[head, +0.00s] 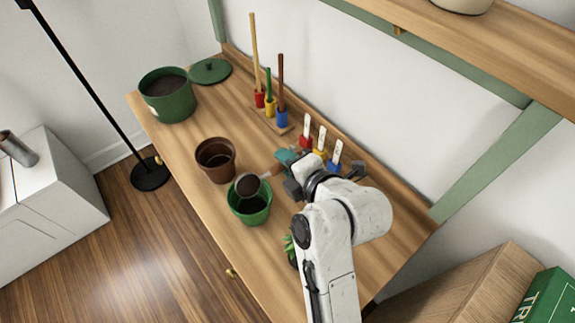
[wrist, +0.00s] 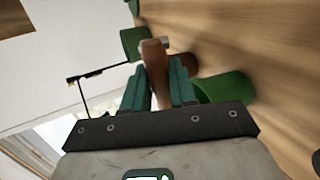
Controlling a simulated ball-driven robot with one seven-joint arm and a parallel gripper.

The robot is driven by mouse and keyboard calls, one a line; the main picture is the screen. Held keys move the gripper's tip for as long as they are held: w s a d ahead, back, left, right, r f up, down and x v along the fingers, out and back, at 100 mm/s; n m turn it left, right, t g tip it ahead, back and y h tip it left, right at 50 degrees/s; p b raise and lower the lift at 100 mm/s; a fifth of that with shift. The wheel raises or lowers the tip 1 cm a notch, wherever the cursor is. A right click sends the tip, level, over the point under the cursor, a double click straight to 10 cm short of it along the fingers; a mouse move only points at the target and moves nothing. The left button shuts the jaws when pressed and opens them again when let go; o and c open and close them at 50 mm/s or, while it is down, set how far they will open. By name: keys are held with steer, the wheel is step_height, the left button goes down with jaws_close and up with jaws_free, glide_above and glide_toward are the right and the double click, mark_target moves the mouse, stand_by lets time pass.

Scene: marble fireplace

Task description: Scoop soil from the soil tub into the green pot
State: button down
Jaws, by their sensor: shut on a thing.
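The green soil tub (head: 168,105) stands at the far left end of the bench with dark soil inside. The green pot (head: 249,215) stands near the bench's front edge; its inside looks dark. My gripper (head: 284,163) is shut on the wooden handle of a scoop (head: 248,185), to the right of the pot. The scoop's round head is over the green pot's far rim and looks filled with dark soil. In the wrist view the handle (wrist: 154,62) lies between my teal fingers, with the green pot (wrist: 226,88) to the right.
A brown pot (head: 215,162) stands just behind and left of the green pot. A green lid (head: 210,71) lies beside the tub. Upright tools stand in a rack (head: 272,118) along the wall, with labelled coloured holders (head: 319,150) nearer. A small plant (head: 290,248) sits by my arm.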

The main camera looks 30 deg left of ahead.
steer(key=shift+d+f+t+y+b, duration=0.2)
steer(key=shift+y+b, duration=0.3)
steer(key=shift+b, duration=0.75)
steer(key=shift+d+f+t+y+b, duration=0.15)
steer(key=shift+y+b, duration=0.35)
steer(key=shift+b, duration=0.75)
steer(key=shift+a+r+p, duration=0.15)
steer(key=shift+r+p, duration=0.2)
steer(key=shift+p, duration=0.35)
steer(key=shift+a+h+p, duration=0.1)
steer(key=shift+h+p, duration=0.2)
steer(key=shift+p, duration=0.3)
steer(key=h+p, duration=0.1)
steer(key=p, duration=0.2)
steer(key=g+h+p, duration=0.1)
steer(key=p, duration=0.2)
steer(key=r+h+p, duration=0.1)
steer(key=p, duration=0.2)
steer(key=shift+w+a+g+h, duration=0.1)
steer(key=shift+a+g+h, duration=0.25)
steer(key=shift+h, duration=0.05)
steer(key=shift+r+h+p, duration=0.15)
steer(key=shift+h+p, duration=0.15)
steer(key=shift+p, duration=0.3)
